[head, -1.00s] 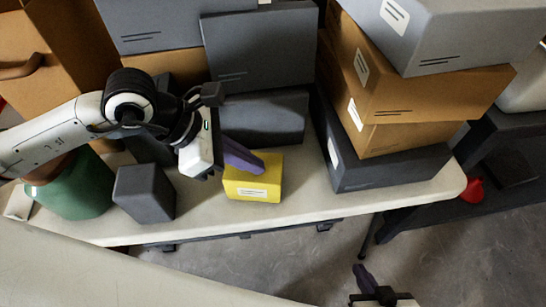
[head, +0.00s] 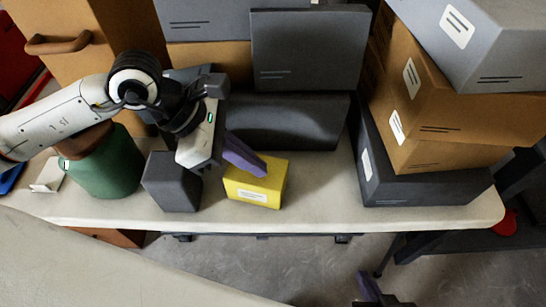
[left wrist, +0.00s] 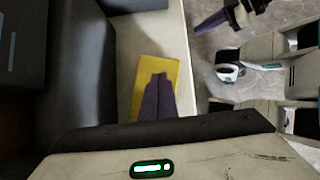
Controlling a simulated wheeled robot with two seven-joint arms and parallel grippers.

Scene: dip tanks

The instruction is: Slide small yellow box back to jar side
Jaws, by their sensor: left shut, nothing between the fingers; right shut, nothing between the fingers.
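The small yellow box (head: 257,192) stands on the pale table near its front edge, right of a small dark grey box (head: 172,184) with a narrow gap between them. The green jar (head: 112,170) with a brown top stands further left. My left gripper (head: 262,172) is shut and empty, its purple fingers reaching over the top of the yellow box. In the left wrist view the fingers cover part of the yellow box (left wrist: 143,72); I cannot tell whether they touch it. My right gripper (head: 364,277) is shut at the bottom edge, off the table.
A long dark box (head: 290,122) lies behind the yellow box, with a grey box (head: 308,50) above it. A stack of brown and grey boxes (head: 445,110) stands on the right. The table between the yellow box and this stack is clear.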

